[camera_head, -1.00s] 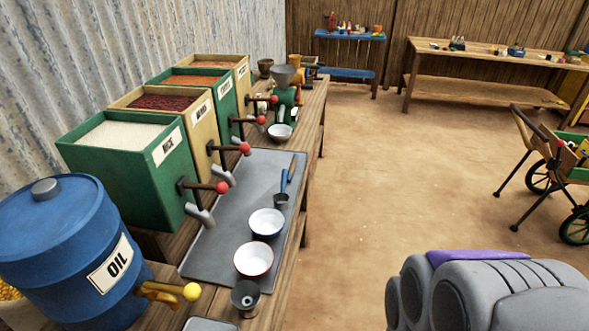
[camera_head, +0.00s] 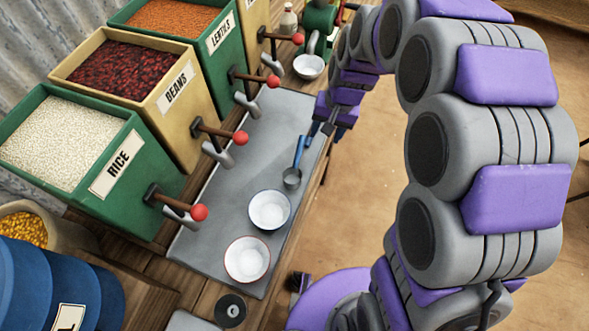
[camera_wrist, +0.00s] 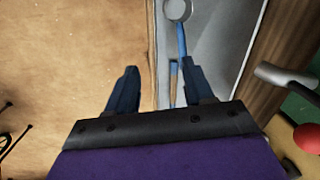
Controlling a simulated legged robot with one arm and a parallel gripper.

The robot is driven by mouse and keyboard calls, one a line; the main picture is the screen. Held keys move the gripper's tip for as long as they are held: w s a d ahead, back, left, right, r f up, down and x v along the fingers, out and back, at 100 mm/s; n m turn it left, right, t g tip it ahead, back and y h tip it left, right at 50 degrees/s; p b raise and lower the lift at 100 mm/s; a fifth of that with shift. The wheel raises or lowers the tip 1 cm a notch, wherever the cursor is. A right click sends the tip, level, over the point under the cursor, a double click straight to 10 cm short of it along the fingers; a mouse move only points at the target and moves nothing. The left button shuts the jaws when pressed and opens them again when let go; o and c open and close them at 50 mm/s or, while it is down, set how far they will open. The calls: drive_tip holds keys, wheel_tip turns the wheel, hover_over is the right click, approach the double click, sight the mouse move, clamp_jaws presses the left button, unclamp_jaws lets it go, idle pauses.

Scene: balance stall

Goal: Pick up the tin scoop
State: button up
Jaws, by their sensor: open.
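The tin scoop (camera_head: 291,178) lies on the grey mat (camera_head: 228,190), its small round metal bowl toward the near side and its blue handle pointing away. In the wrist view the scoop (camera_wrist: 178,10) is at the top centre, with its handle running down toward the right finger. My gripper (camera_head: 327,130) is open and empty near the far end of the handle, by the counter's right edge. In the wrist view its two dark blue fingers (camera_wrist: 160,68) are spread, the right one close to the handle. I cannot tell whether it touches.
A white bowl (camera_head: 269,210) and a red-rimmed bowl (camera_head: 247,260) sit nearer on the mat. Red-knobbed dispenser levers (camera_head: 240,138) project along the left. A wood-coloured strip (camera_wrist: 174,75) lies beside the handle. Right of the counter is open floor.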

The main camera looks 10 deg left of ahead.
drive_tip(key=p, duration=0.1)
hover_over(297, 150)
drive_tip(key=d, duration=0.3)
wheel_tip(297, 150, down, 4)
drive_tip(key=a+f+b, duration=0.1)
drive_tip(key=f, duration=0.7)
drive_tip(key=a+f+b, duration=0.1)
drive_tip(key=f, duration=0.2)
drive_tip(key=shift+w+a+f+b, duration=0.1)
drive_tip(key=shift+a+f+b, duration=0.2)
drive_tip(key=shift+a+f, duration=0.1)
drive_tip(key=shift+s+f+b, duration=0.2)
drive_tip(key=shift+f+b, duration=0.25)
drive_tip(key=shift+f, duration=0.9)
drive_tip(key=shift+s+f+b, duration=0.15)
drive_tip(key=shift+f+b, duration=0.3)
drive_tip(key=shift+f, duration=0.9)
drive_tip(key=shift+a, duration=0.1)
drive_tip(key=shift+r, duration=0.1)
clamp_jaws()
